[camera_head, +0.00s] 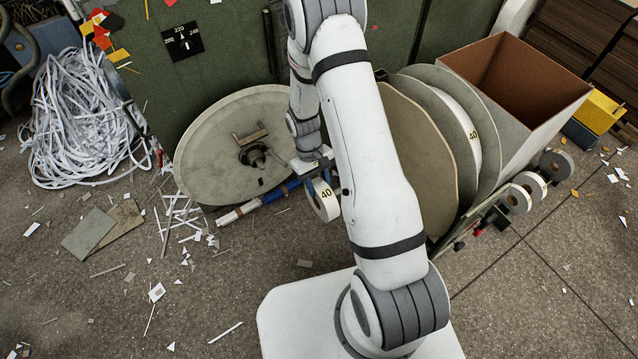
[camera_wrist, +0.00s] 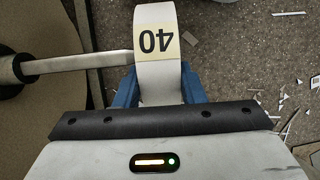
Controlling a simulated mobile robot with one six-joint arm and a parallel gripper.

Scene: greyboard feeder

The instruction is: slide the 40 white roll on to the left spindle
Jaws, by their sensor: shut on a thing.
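The 40 white roll (camera_head: 324,201) is in my gripper (camera_head: 320,184), in front of the left reel's large grey disc (camera_head: 210,150). My blue fingers are shut on it; in the wrist view the roll (camera_wrist: 158,20) shows its cream 40 label upside down between the fingers of my gripper (camera_wrist: 159,88). The left spindle (camera_head: 256,156) has a dark hub at the disc's middle. In the wrist view a pale rod (camera_wrist: 85,64), seemingly this spindle, reaches from the left to the roll's side. Its tip meets the roll's edge there; I cannot tell whether it enters the bore, which is hidden.
A white and blue bar (camera_head: 262,202) lies below the disc. On the right stand another reel (camera_head: 410,140), an open bin (camera_head: 535,120) and several small rolls (camera_head: 516,200). Tangled white strips (camera_head: 75,125) lie at left. Paper scraps litter the floor.

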